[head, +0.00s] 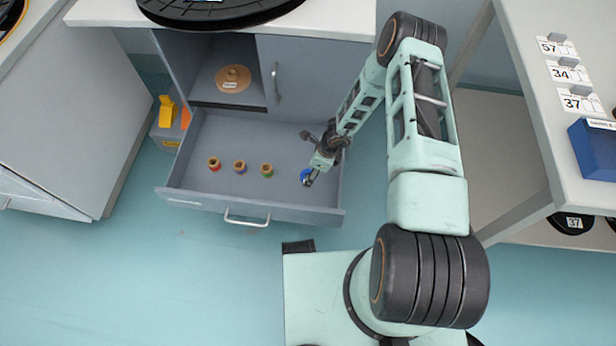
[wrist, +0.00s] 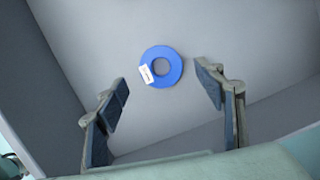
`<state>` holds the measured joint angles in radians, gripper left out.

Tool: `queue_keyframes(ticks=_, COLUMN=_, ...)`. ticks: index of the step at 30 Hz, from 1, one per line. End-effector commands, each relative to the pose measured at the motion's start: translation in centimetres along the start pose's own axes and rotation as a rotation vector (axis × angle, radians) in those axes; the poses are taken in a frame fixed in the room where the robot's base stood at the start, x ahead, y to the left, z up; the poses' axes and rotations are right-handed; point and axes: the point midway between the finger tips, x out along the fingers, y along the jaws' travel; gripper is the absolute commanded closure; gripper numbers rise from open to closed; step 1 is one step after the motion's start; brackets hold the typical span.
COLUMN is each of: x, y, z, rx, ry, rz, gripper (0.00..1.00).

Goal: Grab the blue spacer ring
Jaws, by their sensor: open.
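The blue spacer ring (wrist: 174,75) lies flat on the drawer floor, with a small white label on its left side in the wrist view. In the head view the ring (head: 305,174) shows at the right end of the open drawer (head: 225,200), partly hidden by my gripper (head: 310,170). In the wrist view my gripper (wrist: 162,90) is open and empty, its two fingers apart. The ring appears between and a little beyond the fingertips, apart from both. The height of the fingers above the ring is hard to judge.
Several small spools with coloured bases, such as a green one (head: 267,170), stand left of the ring in the drawer. A tan disc (head: 233,78) lies in the open cabinet compartment behind. A white table (head: 560,130) stands at the right.

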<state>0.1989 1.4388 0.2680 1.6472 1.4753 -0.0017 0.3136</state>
Motion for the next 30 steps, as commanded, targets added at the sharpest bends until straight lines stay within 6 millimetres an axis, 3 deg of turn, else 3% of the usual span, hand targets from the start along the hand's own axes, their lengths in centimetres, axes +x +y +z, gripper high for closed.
queue_keyframes(ticks=9, x=3.1, y=-0.1, z=0.2, rx=-0.001, ry=0.000, rz=0.000, gripper=0.37)
queue_keyframes(ticks=18, x=3.3, y=-0.2, z=0.3, rx=0.001, ry=0.000, rz=0.000, gripper=0.37)
queue_keyframes(ticks=30, x=3.3, y=-0.2, z=0.3, rx=0.001, ry=0.000, rz=0.000, gripper=0.80)
